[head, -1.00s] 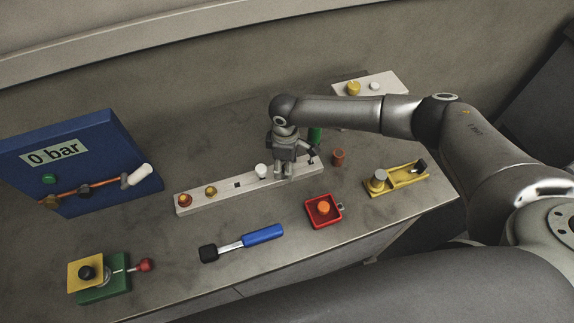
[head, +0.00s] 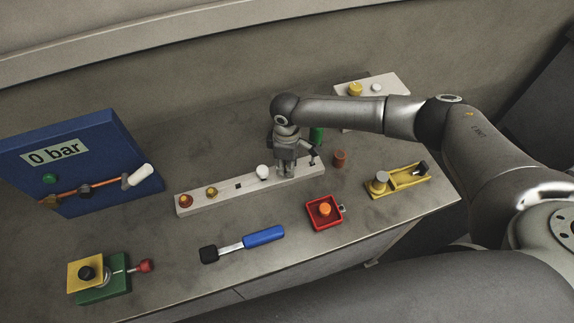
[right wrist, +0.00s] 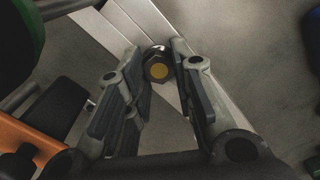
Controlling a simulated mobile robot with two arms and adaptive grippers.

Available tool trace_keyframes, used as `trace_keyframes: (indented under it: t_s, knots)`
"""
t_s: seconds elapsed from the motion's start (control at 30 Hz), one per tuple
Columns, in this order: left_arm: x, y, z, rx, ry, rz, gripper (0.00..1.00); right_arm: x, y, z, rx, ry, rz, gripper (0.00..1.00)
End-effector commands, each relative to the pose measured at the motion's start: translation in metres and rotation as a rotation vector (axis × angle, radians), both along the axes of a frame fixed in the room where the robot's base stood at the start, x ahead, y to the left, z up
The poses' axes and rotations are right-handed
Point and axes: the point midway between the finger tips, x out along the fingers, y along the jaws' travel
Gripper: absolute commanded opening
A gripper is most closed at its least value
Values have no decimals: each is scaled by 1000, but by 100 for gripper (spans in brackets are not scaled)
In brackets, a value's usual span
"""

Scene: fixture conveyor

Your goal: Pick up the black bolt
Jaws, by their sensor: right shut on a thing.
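My right gripper (head: 287,174) points down at the pale rail (head: 222,202) on the bench, to the right of a white knob on it. In the right wrist view, my right gripper (right wrist: 163,75) is shut on the black bolt (right wrist: 151,52), a dark hex-shaped piece with a yellow disc on its top. The bolt is between the fingertips, over the pale rail. In the head view the fingers hide the bolt, and I cannot tell whether it is clear of the rail. My left gripper is not in view.
A green cylinder (head: 317,134) and brown cylinder (head: 340,158) stand close by. In front are a red tray (head: 311,222) and blue-handled tool (head: 264,236). A blue gauge panel (head: 100,135) is left.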

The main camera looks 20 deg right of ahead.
Motion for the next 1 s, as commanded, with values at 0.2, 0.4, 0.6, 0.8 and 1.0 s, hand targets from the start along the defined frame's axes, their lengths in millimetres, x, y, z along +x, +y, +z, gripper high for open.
trace_keyframes:
  t_s: [0.2, 0.4, 0.6, 0.8, 1.0]
  knots:
    - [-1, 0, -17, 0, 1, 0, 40, 1, 0, 20, 3, -5, 1, 1]
    - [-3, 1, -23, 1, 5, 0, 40, -19, 8, 49, 3, -4, 4, 1]
    - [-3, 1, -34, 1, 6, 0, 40, -49, 19, 87, 3, -7, 7, 1]
    - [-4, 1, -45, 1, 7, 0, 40, -88, 33, 102, 2, -2, 6, 1]
    - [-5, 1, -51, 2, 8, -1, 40, -115, 44, 116, 2, -3, 5, 1]
